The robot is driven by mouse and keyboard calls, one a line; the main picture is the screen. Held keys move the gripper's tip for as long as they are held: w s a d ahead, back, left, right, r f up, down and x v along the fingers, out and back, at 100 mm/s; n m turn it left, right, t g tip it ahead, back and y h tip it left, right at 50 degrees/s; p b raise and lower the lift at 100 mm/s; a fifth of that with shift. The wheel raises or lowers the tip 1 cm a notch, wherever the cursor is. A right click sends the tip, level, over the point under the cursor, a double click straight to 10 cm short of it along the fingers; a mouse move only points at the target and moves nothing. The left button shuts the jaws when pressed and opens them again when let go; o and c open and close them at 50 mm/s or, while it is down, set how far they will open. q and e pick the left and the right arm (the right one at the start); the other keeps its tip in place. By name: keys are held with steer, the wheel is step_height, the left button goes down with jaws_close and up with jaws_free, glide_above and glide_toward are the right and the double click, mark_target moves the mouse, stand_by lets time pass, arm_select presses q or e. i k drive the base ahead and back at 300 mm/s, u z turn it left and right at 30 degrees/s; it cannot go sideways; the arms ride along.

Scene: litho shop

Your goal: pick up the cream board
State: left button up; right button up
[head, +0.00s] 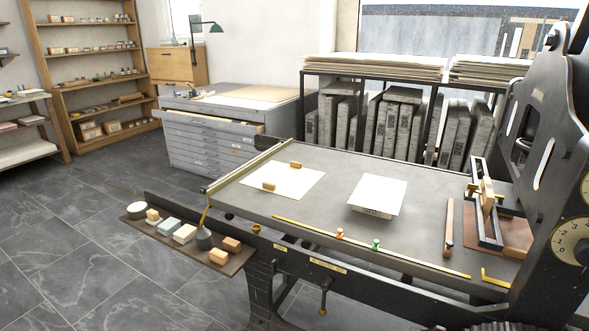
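I cannot tell for sure which thing is the cream board. A pale, off-white rectangular board (378,192) rests on a grey block near the middle of the press bed. A flat cream sheet (285,180) lies to its left on the bed, with two small wooden blocks (296,164) on it. A larger cream-tan flat piece (262,94) lies on top of the grey drawer cabinet at the back. Neither of my grippers shows in the head view.
The press bed (330,222) carries a yellow rule (375,248), small orange and green pieces, and a wooden bar (448,228). A dark side shelf (150,226) holds several small blocks. The press frame (555,130) rises at right. Floor at left is clear.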

mark_target(293, 182)
steer(key=u, duration=1.5)
steer(key=i, duration=2.05)
steer(key=z, duration=3.35)
